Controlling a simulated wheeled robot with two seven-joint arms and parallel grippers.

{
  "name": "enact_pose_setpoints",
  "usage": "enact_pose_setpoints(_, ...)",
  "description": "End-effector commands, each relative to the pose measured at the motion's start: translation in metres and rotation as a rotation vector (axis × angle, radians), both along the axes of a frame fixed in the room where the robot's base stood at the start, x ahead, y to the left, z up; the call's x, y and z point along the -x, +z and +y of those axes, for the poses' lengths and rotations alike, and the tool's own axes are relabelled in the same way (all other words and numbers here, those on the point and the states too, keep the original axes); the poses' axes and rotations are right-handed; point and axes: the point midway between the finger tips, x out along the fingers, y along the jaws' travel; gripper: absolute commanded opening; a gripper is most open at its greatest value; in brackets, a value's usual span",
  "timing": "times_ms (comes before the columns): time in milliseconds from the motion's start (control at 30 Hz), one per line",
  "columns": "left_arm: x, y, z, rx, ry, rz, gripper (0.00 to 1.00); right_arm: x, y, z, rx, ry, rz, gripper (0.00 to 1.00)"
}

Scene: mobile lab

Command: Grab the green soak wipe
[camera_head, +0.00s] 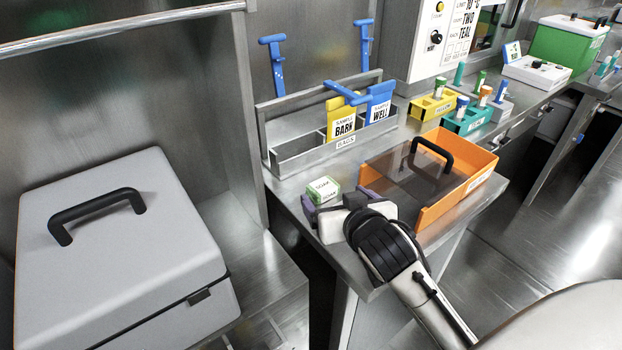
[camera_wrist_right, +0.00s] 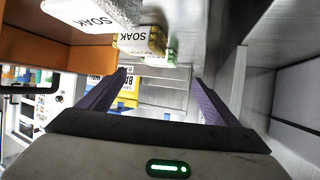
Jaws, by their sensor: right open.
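The green soak wipe (camera_head: 322,187) is a small block with a green and white top, near the front left corner of the steel bench. In the right wrist view its green part (camera_wrist_right: 171,55) shows only partly, behind a yellow soak block (camera_wrist_right: 136,42). My right gripper (camera_head: 338,199) is open, with its purple fingers spread at the bench edge, close to the green wipe. In the right wrist view my right gripper (camera_wrist_right: 160,78) has nothing between its fingers. I cannot tell whether a finger touches the wipe. My left gripper is not in view.
An orange tray (camera_head: 459,196) with a dark lid and black handle stands right of the wipe. A metal bag rack (camera_head: 302,157) stands behind it. A grey soak block (camera_wrist_right: 97,14) shows in the wrist view. A grey case (camera_head: 130,245) stands at the left.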

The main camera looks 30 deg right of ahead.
Motion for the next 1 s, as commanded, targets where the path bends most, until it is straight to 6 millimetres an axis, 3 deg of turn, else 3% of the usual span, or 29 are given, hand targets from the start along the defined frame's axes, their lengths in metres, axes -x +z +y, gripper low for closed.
enact_pose_setpoints(200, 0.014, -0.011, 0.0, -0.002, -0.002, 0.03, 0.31, -0.029, -0.015, -0.009, 0.002, 0.001, 0.001, 0.84)
enact_pose_setpoints(333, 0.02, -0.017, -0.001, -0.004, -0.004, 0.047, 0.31, -0.037, -0.02, -0.012, 0.0, 0.0, 0.002, 0.84)
enact_pose_setpoints(700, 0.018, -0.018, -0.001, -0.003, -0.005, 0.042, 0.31, -0.077, -0.04, -0.024, 0.002, 0.001, 0.002, 0.84)
enact_pose_setpoints(1000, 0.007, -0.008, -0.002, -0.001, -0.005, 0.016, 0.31, -0.082, -0.043, -0.026, 0.0, 0.001, 0.001, 0.84)
